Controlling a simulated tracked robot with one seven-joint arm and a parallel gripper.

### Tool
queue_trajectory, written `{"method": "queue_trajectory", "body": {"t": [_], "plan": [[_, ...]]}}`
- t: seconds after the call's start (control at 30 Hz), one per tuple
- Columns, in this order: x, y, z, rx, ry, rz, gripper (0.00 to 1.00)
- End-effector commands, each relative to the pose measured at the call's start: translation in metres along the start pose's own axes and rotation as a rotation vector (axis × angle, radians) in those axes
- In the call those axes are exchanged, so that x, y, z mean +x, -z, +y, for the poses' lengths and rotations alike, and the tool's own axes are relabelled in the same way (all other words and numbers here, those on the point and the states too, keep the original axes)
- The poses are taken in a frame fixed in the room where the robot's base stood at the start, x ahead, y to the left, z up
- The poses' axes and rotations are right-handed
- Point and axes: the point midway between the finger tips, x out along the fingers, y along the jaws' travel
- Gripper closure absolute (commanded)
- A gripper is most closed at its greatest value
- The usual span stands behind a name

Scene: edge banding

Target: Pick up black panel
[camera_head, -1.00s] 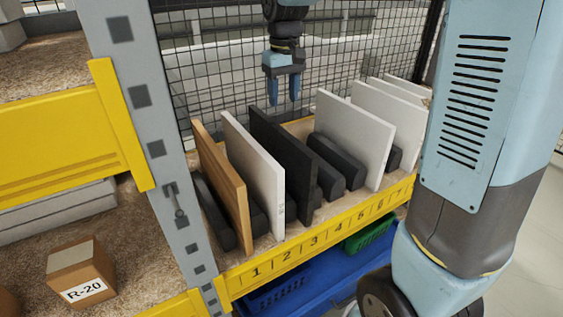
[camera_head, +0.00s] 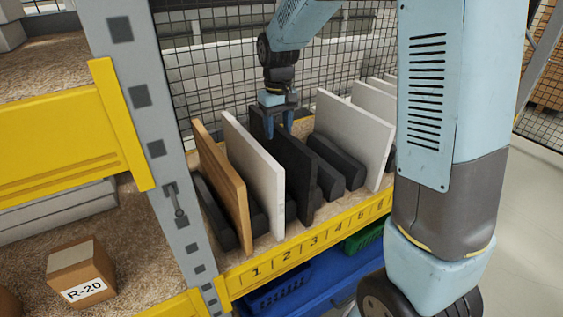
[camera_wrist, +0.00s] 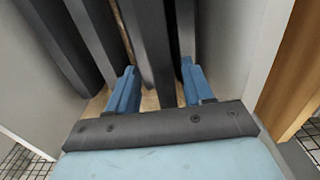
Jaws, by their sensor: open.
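The black panel (camera_head: 297,175) stands upright in the yellow-edged rack shelf, between a white panel on its left and dark padded bars on its right. My gripper (camera_head: 279,132) is over the panel's top edge, with its blue fingers open and pointing down. In the wrist view my gripper (camera_wrist: 158,88) has one finger on each side of the black panel (camera_wrist: 150,50). The fingers appear apart from its faces.
A white panel (camera_head: 256,170) and a wooden panel (camera_head: 222,182) stand close on the left. A larger white panel (camera_head: 352,140) stands to the right, beyond the dark bars (camera_head: 336,160). A wire mesh (camera_head: 215,75) is behind. A yellow numbered rail (camera_head: 300,258) runs along the front.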

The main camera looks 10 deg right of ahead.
Motion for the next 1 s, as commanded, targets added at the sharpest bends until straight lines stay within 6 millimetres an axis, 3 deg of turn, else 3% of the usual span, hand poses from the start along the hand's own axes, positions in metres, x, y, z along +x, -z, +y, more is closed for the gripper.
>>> {"method": "queue_trajectory", "body": {"t": [0.3, 0.63, 1.0], "plan": [[0.041, 0.001, -0.003, 0.000, 0.001, -0.004, 0.49], [0.046, 0.001, -0.003, 0.001, 0.000, -0.001, 0.49], [0.046, 0.001, -0.002, 0.001, 0.000, -0.001, 0.84]]}}
